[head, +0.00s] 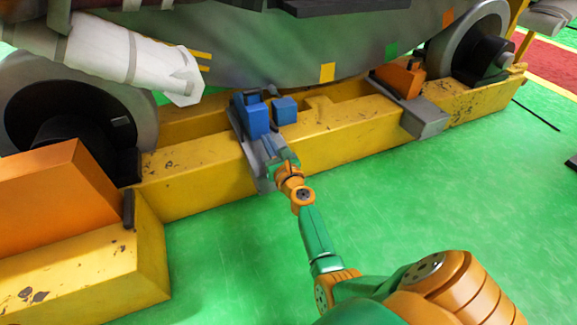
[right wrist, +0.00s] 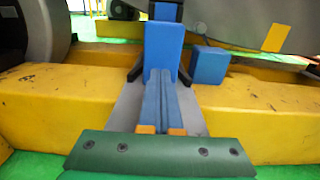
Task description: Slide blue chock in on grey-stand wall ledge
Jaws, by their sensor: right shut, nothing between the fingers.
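The blue chock (head: 256,120) stands upright on the grey stand (head: 239,128), which straddles the yellow beam left of centre. In the right wrist view the chock (right wrist: 164,48) is straight ahead, between dark uprights of the grey stand (right wrist: 128,108). My right gripper (head: 267,141) is shut and empty, its fingers pointing at the chock's near face. In the right wrist view the fingertips (right wrist: 161,74) overlap the chock's lower front; I cannot tell whether they touch it. The wall ledge is not clearly visible behind the chock. My left gripper is not in view.
A second blue block (head: 284,110) sits right of the chock. An orange chock (head: 400,78) is by another grey stand (head: 425,120) farther right. A large grey drum (head: 300,45) hangs above the yellow beam (head: 345,136). The green floor in front is clear.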

